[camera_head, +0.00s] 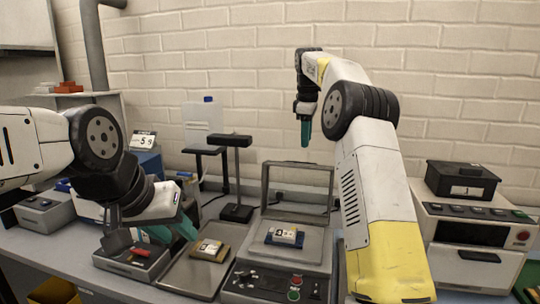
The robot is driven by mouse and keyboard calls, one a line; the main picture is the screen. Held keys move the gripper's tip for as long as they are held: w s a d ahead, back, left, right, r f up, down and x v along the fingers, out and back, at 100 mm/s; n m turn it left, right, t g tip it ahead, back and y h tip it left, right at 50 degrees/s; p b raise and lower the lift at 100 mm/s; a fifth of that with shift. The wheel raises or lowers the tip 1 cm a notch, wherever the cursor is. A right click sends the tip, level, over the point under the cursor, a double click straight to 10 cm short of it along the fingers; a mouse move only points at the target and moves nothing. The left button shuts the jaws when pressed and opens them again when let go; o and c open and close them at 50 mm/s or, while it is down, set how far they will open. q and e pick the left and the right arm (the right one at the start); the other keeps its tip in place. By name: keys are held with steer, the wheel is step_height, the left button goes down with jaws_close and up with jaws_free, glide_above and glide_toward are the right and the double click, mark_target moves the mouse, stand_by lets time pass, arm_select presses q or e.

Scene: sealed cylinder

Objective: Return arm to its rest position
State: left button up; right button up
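My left arm comes in from the left and its gripper (174,231) is low over the bench, left of a small labelled block. Its two teal fingers show apart, with nothing visible between them. My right arm rises from the lower right and bends at a raised elbow. Its gripper (305,133) hangs high in front of the brick wall, teal finger pointing down. The fingers overlap from this side, so their gap is hidden. No held object shows there.
A device with a raised lid frame (297,167) holds a labelled block (285,236). Another block (208,249) lies on a metal tray (181,279). A black stand (237,177), a white jug (202,124) and a machine (475,235) bearing a black box (462,180) stand around.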

steer(key=s+a+r+m+t+y, duration=0.1)
steer(key=s+r+m, duration=0.2)
steer(key=s, duration=0.7)
steer(key=s+r+m+t, duration=0.1)
steer(key=s+r+m, duration=0.2)
steer(key=s, duration=0.7)
steer(key=s+a+f+m+t+y, duration=0.1)
steer(key=s+f+m, duration=0.2)
steer(key=s+f, duration=0.3)
steer(key=s+a+f+m, duration=0.1)
steer(key=s+f+m, duration=0.2)
steer(key=s, duration=1.2)
step_height(320, 180, down, 3)
steer(key=shift+s+a+f+m+t+y, duration=0.15)
steer(key=shift+s+a+m+t+y, duration=0.1)
steer(key=shift+m+t+y, duration=0.15)
